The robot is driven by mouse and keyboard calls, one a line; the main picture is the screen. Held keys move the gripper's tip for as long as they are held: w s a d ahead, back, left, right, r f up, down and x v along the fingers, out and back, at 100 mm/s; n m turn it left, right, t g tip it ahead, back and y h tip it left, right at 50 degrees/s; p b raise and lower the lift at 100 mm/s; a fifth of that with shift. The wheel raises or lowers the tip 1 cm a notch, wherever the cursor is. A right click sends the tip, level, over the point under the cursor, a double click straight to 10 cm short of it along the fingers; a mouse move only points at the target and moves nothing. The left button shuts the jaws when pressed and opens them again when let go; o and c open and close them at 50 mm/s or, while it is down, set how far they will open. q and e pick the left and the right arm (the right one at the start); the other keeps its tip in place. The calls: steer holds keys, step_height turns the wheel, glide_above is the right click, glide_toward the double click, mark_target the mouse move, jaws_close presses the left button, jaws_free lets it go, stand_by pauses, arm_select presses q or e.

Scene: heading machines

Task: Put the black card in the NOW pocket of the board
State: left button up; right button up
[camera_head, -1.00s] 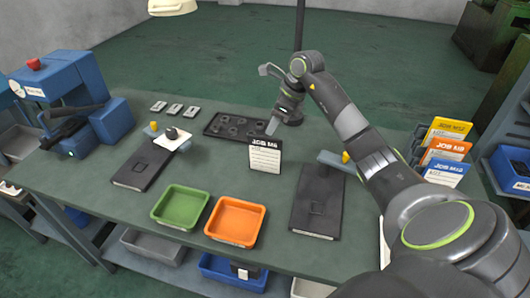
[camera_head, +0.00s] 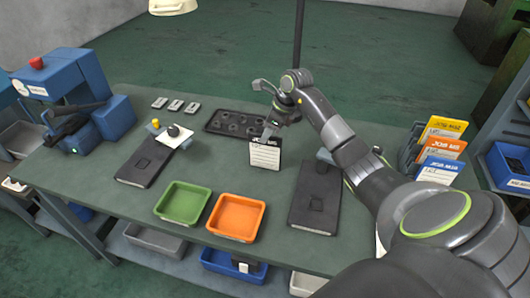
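The black card (camera_head: 264,154), with a white printed sheet on its front, stands upright near the middle of the table. My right gripper (camera_head: 268,131) reaches down from the right to the card's top edge, and a fingertip overlaps that edge in the picture. I cannot tell whether it touches or grips the card. A holder at the right carries a yellow card (camera_head: 446,127), an orange card (camera_head: 441,147) and a blue card (camera_head: 437,170). No pocket marked NOW can be read. My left gripper is out of view.
A dark tray of round parts (camera_head: 222,122) lies behind the card. A green tray (camera_head: 183,221) and an orange tray (camera_head: 236,236) stand in front. Dark flat folders lie at left (camera_head: 147,160) and right (camera_head: 315,197). A blue machine (camera_head: 72,85) stands at far left.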

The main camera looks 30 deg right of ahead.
steer(key=shift+f+b, duration=0.2)
steer(key=shift+b, duration=0.2)
steer(key=shift+c, duration=0.2)
jaws_close()
stand_by(0.3)
